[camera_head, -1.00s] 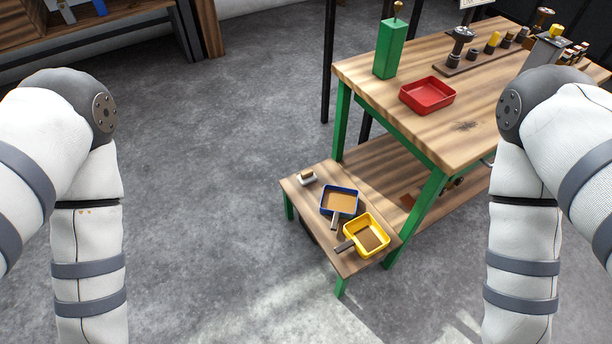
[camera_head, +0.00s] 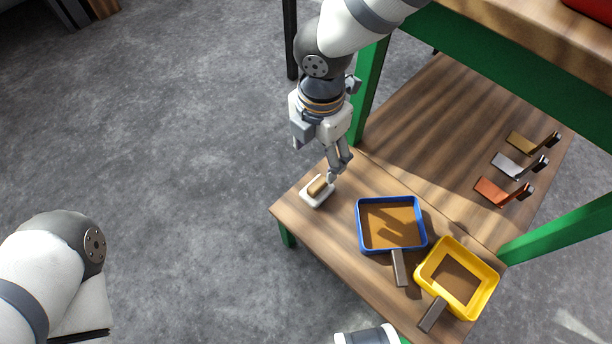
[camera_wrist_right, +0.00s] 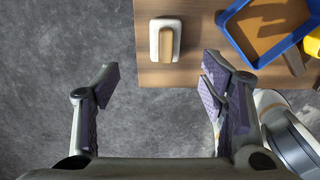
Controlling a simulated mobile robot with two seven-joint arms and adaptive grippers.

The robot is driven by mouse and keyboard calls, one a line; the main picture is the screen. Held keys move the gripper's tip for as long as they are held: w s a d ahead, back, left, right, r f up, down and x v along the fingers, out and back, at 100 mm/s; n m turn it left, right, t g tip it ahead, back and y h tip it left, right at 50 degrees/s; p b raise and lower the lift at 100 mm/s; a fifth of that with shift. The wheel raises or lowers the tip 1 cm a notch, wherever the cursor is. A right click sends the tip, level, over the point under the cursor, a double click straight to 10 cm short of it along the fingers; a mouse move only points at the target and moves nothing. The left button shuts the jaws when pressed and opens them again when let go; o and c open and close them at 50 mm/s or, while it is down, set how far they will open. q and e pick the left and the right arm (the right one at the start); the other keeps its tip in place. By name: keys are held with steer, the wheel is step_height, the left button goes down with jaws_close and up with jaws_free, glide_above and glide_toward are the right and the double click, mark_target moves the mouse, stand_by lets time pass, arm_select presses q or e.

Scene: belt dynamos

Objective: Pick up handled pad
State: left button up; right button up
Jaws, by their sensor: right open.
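The handled pad (camera_head: 317,191), a white block with a tan wooden grip on top, lies on the near left corner of the low wooden shelf (camera_head: 290,208). My right gripper (camera_head: 339,168) points down just above and behind the pad. In the right wrist view the pad (camera_wrist_right: 165,41) lies ahead of the open, empty jaws (camera_wrist_right: 158,82), between their lines and apart from both fingers. My left arm shows at the lower left, but its gripper is out of view.
A blue tray (camera_head: 361,240) and a yellow tray (camera_head: 489,290), each with a dark handle, sit right of the pad. Several metal-coloured scrapers (camera_head: 502,192) lie farther right. A green table leg (camera_head: 369,92) stands behind my right gripper. Grey floor is clear at left.

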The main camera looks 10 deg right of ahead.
mark_target(317, 183)
steer(key=f+b, duration=0.1)
steer(key=f, duration=0.2)
steer(key=f+b, duration=0.2)
steer(key=f, duration=0.2)
steer(key=s+f+b, duration=0.1)
steer(key=f, duration=0.3)
steer(key=shift+d+f+b, duration=0.1)
steer(key=shift+d+b, duration=0.05)
steer(key=shift+b, duration=0.25)
steer(key=shift+f, duration=0.25)
steer(key=shift+r, duration=0.2)
steer(key=shift+c, duration=0.6)
arm_select(q)
steer(key=shift+g, duration=0.6)
steer(key=x, duration=0.4)
steer(key=shift+w+a+f, duration=0.1)
steer(key=shift+w+f, duration=0.2)
arm_select(e)
steer(key=shift+w, duration=0.1)
steer(key=c, duration=1.1)
